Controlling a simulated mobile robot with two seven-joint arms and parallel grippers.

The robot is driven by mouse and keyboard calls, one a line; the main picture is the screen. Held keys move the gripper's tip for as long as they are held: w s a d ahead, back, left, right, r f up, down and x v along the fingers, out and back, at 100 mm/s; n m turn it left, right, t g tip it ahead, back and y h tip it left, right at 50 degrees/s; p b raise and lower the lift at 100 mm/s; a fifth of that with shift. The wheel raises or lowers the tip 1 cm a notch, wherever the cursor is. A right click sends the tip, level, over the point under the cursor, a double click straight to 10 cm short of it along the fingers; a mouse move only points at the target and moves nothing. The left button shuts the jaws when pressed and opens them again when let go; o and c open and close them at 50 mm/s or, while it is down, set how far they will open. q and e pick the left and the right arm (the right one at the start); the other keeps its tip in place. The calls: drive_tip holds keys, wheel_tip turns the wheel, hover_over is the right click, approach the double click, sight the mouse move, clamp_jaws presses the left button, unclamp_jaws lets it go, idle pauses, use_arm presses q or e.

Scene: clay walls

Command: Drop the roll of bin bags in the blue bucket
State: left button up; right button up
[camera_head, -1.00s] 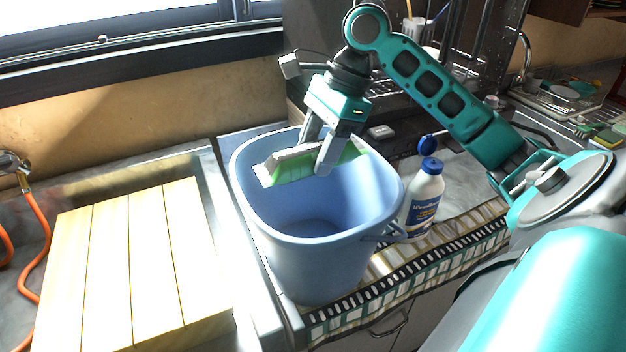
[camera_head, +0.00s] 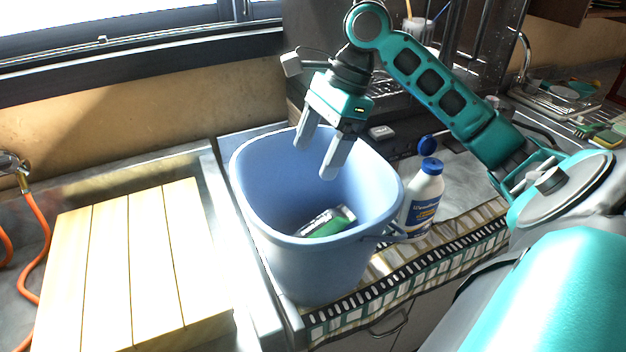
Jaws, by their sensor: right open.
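The blue bucket (camera_head: 262,185) stands on the counter in the middle of the head view. The roll of bin bags (camera_head: 326,222), green with a pale wrapper, lies inside the bucket, partly hidden by the near rim. My right gripper (camera_head: 315,160) is open and empty over the bucket's mouth, its two fingers pointing down, above and apart from the roll. My left gripper is not in view.
A white bottle with a blue cap (camera_head: 424,198) stands just right of the bucket on a patterned cloth (camera_head: 465,240). A slatted wooden board (camera_head: 140,265) lies to the left, with an orange hose (camera_head: 42,235) beside it. A dish rack (camera_head: 565,100) is at the far right.

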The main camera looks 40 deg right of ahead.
drive_tip(key=v, duration=1.2)
drive_tip(key=shift+r, duration=0.2)
